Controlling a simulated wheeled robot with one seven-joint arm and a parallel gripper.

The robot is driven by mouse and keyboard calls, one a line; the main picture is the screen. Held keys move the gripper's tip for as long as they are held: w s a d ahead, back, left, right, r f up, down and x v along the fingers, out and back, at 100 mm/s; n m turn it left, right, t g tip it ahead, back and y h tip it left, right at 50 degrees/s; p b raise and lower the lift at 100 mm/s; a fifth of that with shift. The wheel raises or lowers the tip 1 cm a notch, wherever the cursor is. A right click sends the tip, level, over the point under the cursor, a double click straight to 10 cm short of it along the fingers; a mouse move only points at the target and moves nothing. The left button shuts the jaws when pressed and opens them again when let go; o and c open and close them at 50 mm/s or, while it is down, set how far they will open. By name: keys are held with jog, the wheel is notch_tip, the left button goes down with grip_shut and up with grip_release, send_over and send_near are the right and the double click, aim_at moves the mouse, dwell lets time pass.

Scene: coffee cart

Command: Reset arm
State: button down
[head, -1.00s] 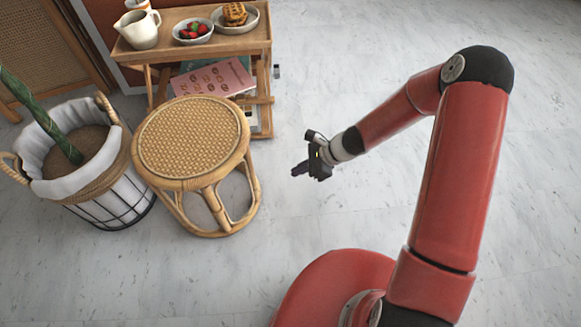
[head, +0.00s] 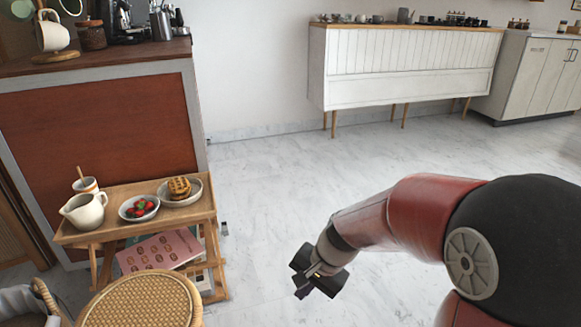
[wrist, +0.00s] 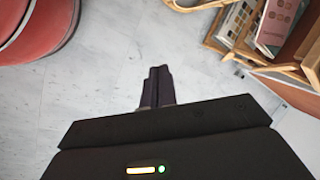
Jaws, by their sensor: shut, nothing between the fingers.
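My gripper (head: 303,291) is at the end of my red arm, over the open floor to the right of the small wooden tray table. It is shut and empty. In the wrist view the dark fingers (wrist: 157,82) are pressed together, with bare floor beyond them. Nothing touches the gripper.
The tray table (head: 205,190) at left holds a cream pitcher (head: 86,211), a bowl of strawberries (head: 139,208) and a plate of waffles (head: 181,189). A rattan stool (head: 145,303) stands in front. Behind is a dark-topped cart (head: 110,110). A white cabinet (head: 400,70) stands at the back wall. The middle floor is clear.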

jog(key=s+d+r+n+t+h+p, duration=0.2)
jog(key=s+d+r, duration=0.4)
jog(key=r, duration=0.3)
jog(key=s+d+r+n+t+h+p, duration=0.1)
jog(key=s+d+r+n+t+h, duration=0.1)
jog(key=s+d+r+n, duration=0.2)
jog(key=s+d+r, duration=0.2)
jog(key=s+r, duration=0.2)
jog(key=r, duration=0.1)
jog(key=shift+s+d+r+t+p, duration=0.3)
jog(key=shift+t+p, duration=0.1)
jog(key=shift+a, duration=0.15)
